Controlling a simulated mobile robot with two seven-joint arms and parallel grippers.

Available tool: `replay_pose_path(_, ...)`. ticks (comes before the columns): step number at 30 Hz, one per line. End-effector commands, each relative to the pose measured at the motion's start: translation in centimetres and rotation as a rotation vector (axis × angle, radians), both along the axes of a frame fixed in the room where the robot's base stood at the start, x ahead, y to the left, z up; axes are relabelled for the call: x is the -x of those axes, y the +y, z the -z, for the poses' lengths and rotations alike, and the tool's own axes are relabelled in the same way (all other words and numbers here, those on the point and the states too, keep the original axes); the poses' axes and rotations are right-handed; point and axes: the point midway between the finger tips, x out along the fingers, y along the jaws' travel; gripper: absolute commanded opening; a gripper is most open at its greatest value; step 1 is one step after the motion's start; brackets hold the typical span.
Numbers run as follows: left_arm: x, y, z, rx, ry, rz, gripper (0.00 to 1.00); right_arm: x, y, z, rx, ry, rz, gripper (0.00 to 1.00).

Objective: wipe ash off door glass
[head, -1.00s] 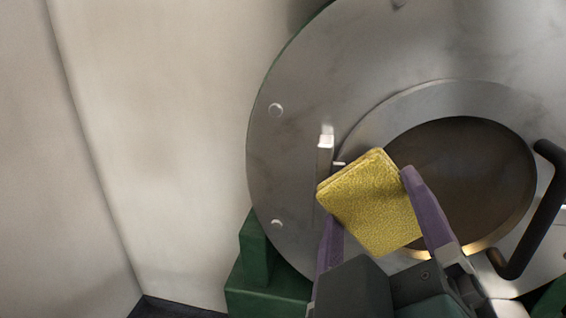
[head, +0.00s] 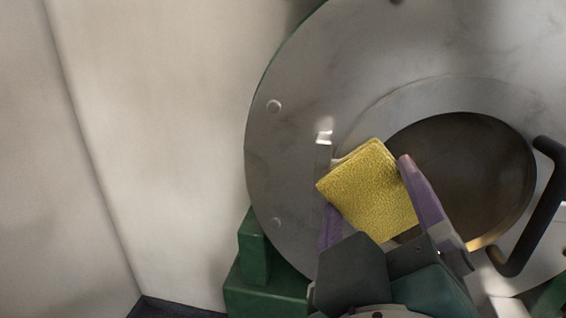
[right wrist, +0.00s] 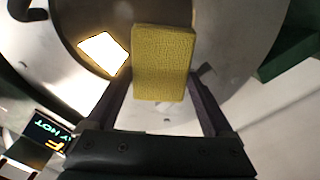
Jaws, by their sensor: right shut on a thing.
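A yellow textured sponge or folded cloth (head: 370,190) is held between the purple fingers of my right gripper (head: 370,205), which is shut on it. It also shows in the right wrist view (right wrist: 163,62), between the two fingers. The door glass (head: 470,175) is a dark brownish oval in the round grey metal door (head: 290,165). The yellow pad overlaps the lower left edge of the glass in the head view. I cannot tell whether it touches the glass. My left gripper is not in view.
A black bar handle (head: 543,215) stands out at the right of the glass. A metal latch piece (head: 323,150) is left of the pad. Green blocks (head: 262,285) sit below the door. A lit sign (right wrist: 48,132) shows in the right wrist view. The pale wall (head: 150,130) is bare.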

Motion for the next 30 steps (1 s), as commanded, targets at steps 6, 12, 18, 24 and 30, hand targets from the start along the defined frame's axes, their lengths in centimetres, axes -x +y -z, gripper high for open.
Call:
replay_pose_path(6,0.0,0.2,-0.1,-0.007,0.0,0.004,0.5,0.1,-0.5,0.0,0.0,0.001,0.001,0.42)
replay_pose_path(12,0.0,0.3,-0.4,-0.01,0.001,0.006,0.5,0.8,-2.4,0.0,0.003,0.002,0.001,0.42)
replay_pose_path(18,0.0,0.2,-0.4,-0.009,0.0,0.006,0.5,1.1,-3.3,0.0,0.0,-0.001,-0.001,0.42)
replay_pose_path(24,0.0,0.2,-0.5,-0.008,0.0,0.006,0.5,1.3,-4.4,0.0,0.002,0.001,0.001,0.42)
replay_pose_path(30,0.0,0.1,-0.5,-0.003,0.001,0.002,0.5,1.7,-6.2,0.0,0.001,0.0,0.001,0.42)
